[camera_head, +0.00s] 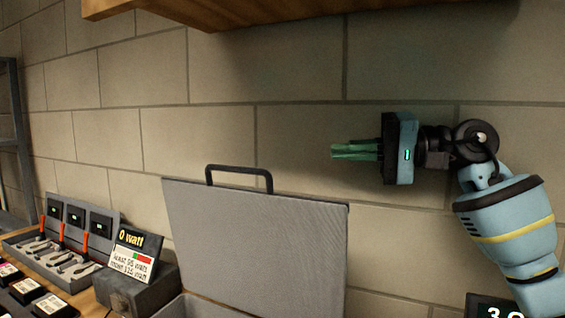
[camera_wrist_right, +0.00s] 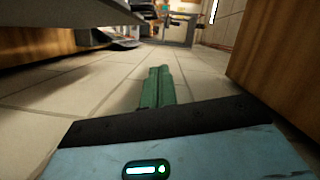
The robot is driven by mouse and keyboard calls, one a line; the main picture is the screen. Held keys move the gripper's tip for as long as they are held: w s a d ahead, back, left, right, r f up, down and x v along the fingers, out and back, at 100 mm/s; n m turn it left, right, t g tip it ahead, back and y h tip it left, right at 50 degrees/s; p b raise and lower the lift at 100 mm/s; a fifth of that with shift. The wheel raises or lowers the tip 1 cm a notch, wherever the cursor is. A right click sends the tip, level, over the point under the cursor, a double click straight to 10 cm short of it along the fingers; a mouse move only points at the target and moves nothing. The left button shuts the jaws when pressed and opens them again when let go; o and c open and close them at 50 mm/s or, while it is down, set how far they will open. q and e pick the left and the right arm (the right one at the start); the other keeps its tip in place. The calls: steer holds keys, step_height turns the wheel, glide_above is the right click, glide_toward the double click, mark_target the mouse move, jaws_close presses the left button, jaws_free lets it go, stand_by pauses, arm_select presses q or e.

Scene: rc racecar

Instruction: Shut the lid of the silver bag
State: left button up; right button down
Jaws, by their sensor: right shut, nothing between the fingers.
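The silver bag is a case with its grey textured lid (camera_head: 255,245) standing open and upright in the head view. A dark handle (camera_head: 240,170) sits on the lid's top edge. Only a little of the case's lower part (camera_head: 195,308) shows at the bottom edge. My right gripper (camera_head: 335,151) is above and to the right of the lid, apart from it, with its green fingers together, pointing left. The fingers also show closed and empty in the right wrist view (camera_wrist_right: 157,88). My left gripper is not in view.
A 0 watt display box (camera_head: 140,270) and a charger panel (camera_head: 75,240) with several switches stand left of the case. A wooden shelf (camera_head: 230,12) overhangs at the top. A block wall (camera_head: 300,80) stands behind. Space around my right gripper is clear.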

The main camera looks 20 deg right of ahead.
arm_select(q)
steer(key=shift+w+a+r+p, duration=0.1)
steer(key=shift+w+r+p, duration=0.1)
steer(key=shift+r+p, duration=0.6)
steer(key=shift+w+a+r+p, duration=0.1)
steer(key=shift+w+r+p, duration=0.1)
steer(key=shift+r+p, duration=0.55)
arm_select(e)
steer(key=w+a+f, duration=0.2)
steer(key=a, duration=0.9)
steer(key=shift+w+a, duration=0.15)
steer(key=shift+a, duration=0.05)
